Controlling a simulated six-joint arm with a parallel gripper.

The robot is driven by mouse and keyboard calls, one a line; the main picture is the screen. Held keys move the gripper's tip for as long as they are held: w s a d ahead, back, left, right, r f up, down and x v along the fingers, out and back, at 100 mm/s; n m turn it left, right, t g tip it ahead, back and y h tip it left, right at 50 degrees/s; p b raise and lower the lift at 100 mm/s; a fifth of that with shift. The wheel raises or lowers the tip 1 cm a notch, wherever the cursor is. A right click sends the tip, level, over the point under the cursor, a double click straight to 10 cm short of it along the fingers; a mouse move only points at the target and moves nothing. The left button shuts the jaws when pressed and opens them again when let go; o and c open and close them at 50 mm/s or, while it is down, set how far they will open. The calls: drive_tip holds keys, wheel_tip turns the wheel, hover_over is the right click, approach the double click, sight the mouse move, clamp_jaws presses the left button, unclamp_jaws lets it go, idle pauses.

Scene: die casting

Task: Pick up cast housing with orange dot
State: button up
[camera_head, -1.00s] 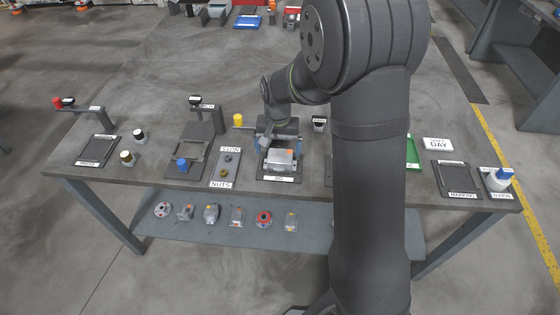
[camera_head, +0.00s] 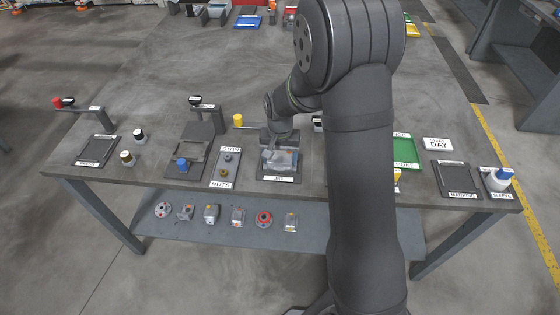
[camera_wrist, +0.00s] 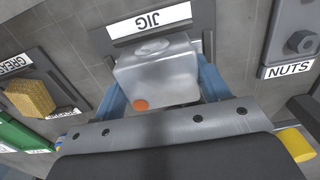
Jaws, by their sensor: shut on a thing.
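The cast housing (camera_wrist: 160,72) is a silver-grey block with rounded edges and an orange dot (camera_wrist: 141,104) on the side toward my gripper. It sits at the jig (camera_wrist: 148,22), whose label shows beyond it. My gripper (camera_wrist: 160,88) has its two blue fingers on either side of the housing, shut on it. In the head view the housing (camera_head: 281,160) is at the jig plate (camera_head: 264,179), with my gripper (camera_head: 280,150) over it from behind. Whether the housing's underside touches the jig is hidden.
The nuts tray (camera_head: 218,177) is just left of the jig. A green tray (camera_head: 408,153) is to the right, partly behind my arm. A yellow-brown sponge (camera_wrist: 30,98) shows in the wrist view. More castings, including a red round one (camera_head: 263,218), lie on the lower shelf.

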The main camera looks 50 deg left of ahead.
sight(280, 155)
drive_tip(key=shift+r, duration=0.15)
drive_tip(key=shift+r, duration=0.55)
wheel_tip(280, 155, up, 3)
drive_tip(key=shift+f, duration=0.15)
drive_tip(key=w+d+r, duration=0.7)
drive_tip(key=d, duration=0.3)
drive_tip(key=w+d+f, duration=0.1)
drive_tip(key=w+d, duration=0.3)
drive_tip(key=w, duration=0.6)
drive_tip(key=w+d+f, duration=0.1)
drive_tip(key=w+d, duration=0.3)
drive_tip(key=w, duration=0.5)
drive_tip(key=w+d+f, duration=0.2)
drive_tip(key=w+d, duration=0.1)
drive_tip(key=w, duration=0.7)
drive_tip(key=shift+s+d+f, duration=0.1)
drive_tip(key=shift+s+f, duration=0.05)
drive_tip(key=shift+f, duration=1.25)
drive_tip(key=shift+s+f, duration=0.15)
drive_tip(key=shift+f, duration=1.2)
drive_tip(key=shift+f, duration=0.8)
